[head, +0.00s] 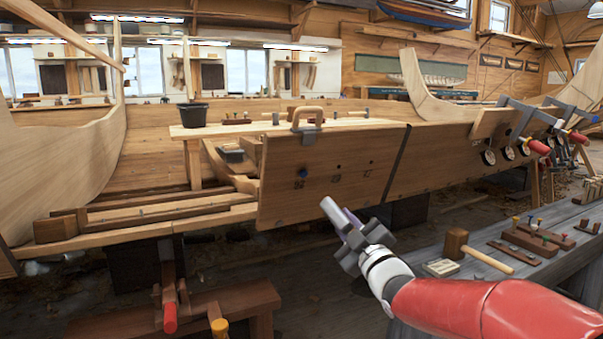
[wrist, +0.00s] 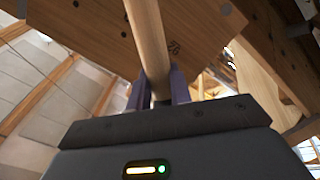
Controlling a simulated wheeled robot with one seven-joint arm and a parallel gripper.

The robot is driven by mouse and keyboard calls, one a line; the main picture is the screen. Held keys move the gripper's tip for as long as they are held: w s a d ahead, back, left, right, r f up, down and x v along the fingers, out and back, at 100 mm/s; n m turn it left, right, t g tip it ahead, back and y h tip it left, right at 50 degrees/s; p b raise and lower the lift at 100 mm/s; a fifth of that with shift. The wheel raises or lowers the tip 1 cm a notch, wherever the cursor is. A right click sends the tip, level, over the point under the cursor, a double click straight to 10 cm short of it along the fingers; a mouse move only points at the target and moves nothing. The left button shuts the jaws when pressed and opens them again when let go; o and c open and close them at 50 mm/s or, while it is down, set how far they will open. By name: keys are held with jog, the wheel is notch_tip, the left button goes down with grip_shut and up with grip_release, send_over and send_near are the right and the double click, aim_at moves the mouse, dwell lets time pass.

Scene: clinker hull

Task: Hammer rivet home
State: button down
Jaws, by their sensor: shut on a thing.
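My gripper (head: 350,225) is in front of the hull plank, shut on a pale rod-like shaft (head: 331,209). In the wrist view the gripper (wrist: 158,92) clasps this round wooden shaft (wrist: 151,40) between its two fingers; its upper end runs out of the frame, so I cannot tell whether it carries a head. The shaft appears below and right of the blue spot; I cannot tell the gap. A wooden mallet (head: 456,243) lies on the bench.
The grey bench (head: 530,282) at right also holds dark wooden blocks with coloured pegs (head: 535,240) and a small pale block (head: 440,267). A clamp (head: 305,122) grips the plank's top edge. Red-handled clamps (head: 537,146) line the hull at right. A trestle (head: 215,305) stands at lower left.

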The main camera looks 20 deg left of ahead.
jog(key=shift+w+b, duration=0.1)
jog(key=shift+b, duration=0.4)
jog(key=shift+r, duration=0.1)
dwell(0.3)
jog(key=x, duration=1.1)
jog(key=shift+a+r, duration=0.15)
jog(key=shift+a, duration=0.3)
jog(key=v, duration=1.2)
jog(key=shift+d, duration=0.45)
jog(key=shift+w+a, duration=0.3)
jog(key=shift+a, duration=0.1)
jog(key=shift+d, duration=0.1)
